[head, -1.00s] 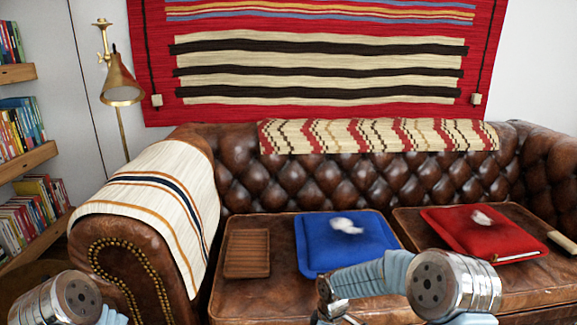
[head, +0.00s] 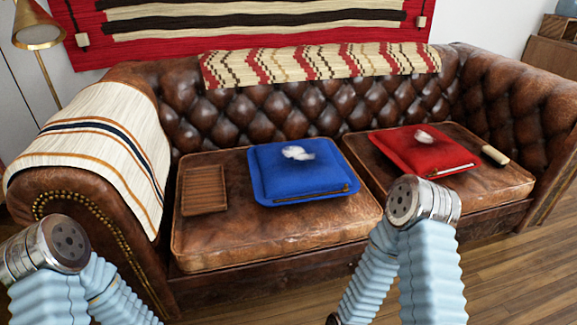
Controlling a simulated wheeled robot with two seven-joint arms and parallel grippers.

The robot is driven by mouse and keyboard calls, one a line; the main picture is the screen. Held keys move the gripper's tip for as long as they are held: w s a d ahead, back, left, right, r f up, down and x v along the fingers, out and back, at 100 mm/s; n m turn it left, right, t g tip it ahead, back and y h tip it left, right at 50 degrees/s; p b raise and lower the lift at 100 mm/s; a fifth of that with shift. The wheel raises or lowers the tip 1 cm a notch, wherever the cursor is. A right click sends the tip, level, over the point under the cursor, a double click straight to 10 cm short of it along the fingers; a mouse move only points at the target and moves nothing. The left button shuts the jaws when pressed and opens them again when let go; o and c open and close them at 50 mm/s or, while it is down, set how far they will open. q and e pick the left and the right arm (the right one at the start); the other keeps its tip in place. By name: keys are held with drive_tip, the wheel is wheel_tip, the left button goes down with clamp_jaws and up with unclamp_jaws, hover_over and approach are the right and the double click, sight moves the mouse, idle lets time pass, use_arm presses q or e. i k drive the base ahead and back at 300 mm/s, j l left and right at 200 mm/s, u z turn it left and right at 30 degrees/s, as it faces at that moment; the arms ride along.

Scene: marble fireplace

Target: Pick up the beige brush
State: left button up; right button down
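The beige brush (head: 495,155) appears to be the small beige block with a dark lower edge. It lies on the right seat cushion, right of the red pillow (head: 420,152), apart from it. My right arm's elbow stands in front of the sofa, and its forearm drops to the bottom edge. Only a small dark piece of what seems to be my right gripper (head: 333,318) shows there; its fingers are hidden. My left arm is at the lower left, and its gripper is out of view. Neither arm touches the brush.
White fluff and a thin pale strip lie on the red pillow. Wooden floor (head: 520,270) is clear at the right.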

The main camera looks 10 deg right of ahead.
sight(494, 156)
drive_tip(key=z, duration=1.7)
drive_tip(key=i+l+u, duration=0.1)
drive_tip(key=u, duration=0.35)
drive_tip(key=l+u, duration=0.1)
drive_tip(key=u, duration=0.35)
drive_tip(key=i+l+u, duration=0.1)
drive_tip(key=u, duration=0.35)
drive_tip(key=l+u, duration=0.25)
drive_tip(key=l, duration=0.35)
drive_tip(key=l+u, duration=0.25)
drive_tip(key=l, duration=0.35)
drive_tip(key=l+u, duration=0.25)
drive_tip(key=l, duration=0.3)
drive_tip(key=k+l+u, duration=0.1)
drive_tip(key=l+u, duration=0.15)
drive_tip(key=l, duration=0.35)
